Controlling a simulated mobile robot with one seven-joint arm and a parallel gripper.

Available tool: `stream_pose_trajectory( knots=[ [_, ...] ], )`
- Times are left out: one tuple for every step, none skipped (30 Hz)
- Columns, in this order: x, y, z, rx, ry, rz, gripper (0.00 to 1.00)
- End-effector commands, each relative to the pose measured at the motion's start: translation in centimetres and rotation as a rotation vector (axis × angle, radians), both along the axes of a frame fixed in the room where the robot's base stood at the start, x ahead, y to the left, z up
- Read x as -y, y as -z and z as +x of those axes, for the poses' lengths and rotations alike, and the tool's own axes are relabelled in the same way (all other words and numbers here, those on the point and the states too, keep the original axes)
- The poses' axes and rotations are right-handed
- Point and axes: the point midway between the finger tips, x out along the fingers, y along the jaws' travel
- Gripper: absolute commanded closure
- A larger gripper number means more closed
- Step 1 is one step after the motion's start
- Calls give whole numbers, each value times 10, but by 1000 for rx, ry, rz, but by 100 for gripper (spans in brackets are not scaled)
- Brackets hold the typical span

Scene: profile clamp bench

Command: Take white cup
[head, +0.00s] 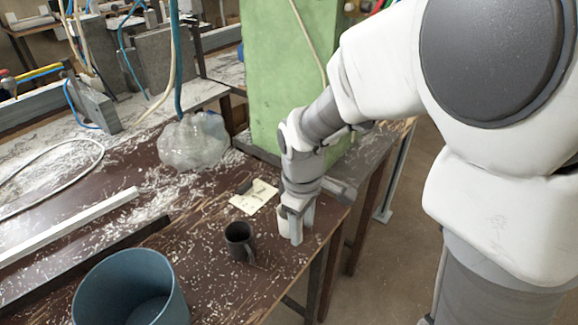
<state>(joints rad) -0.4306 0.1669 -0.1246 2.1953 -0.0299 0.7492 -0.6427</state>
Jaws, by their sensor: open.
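A white cup (283,226) stands on the brown bench near its right edge, largely hidden behind my gripper. My gripper (294,232) points down at the cup with its fingers open. One finger shows in front of the cup's right side. I cannot tell whether the fingers touch the cup.
A dark mug (238,240) stands close to the left of the gripper. A blue bucket (95,290) is at the front left. A paper note (253,198) lies behind the mug. A green column (275,75) rises behind my arm. Shavings litter the bench (200,265).

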Motion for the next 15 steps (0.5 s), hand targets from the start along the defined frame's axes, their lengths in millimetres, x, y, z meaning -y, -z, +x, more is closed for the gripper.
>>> stream_pose_trajectory(
  knots=[
    [-1, 13, 0, -3, -1, -1, 48],
    [-2, 17, 0, -3, -1, -1, 48],
    [-1, 22, 0, -3, 0, -1, 48],
    [-1, 26, 0, -3, 1, 0, 48],
    [-1, 29, 0, -3, 1, 0, 48],
    [-1, 31, 1, -1, 1, 0, 48],
    [-1, 33, 1, -1, 1, 0, 48],
    [-1, 34, 1, -1, 1, 0, 48],
    [-1, 34, 1, -1, 1, 0, 48],
    [-1, 34, 1, -1, 1, 1, 48],
    [-1, 34, 1, -1, 1, 1, 48],
    [-1, 34, 1, 0, 1, 0, 48],
    [-1, 34, 1, 0, 1, 0, 48],
    [-1, 34, 1, 0, 1, 0, 48],
    [-1, 34, 1, 0, 1, 0, 50]
  ],
)
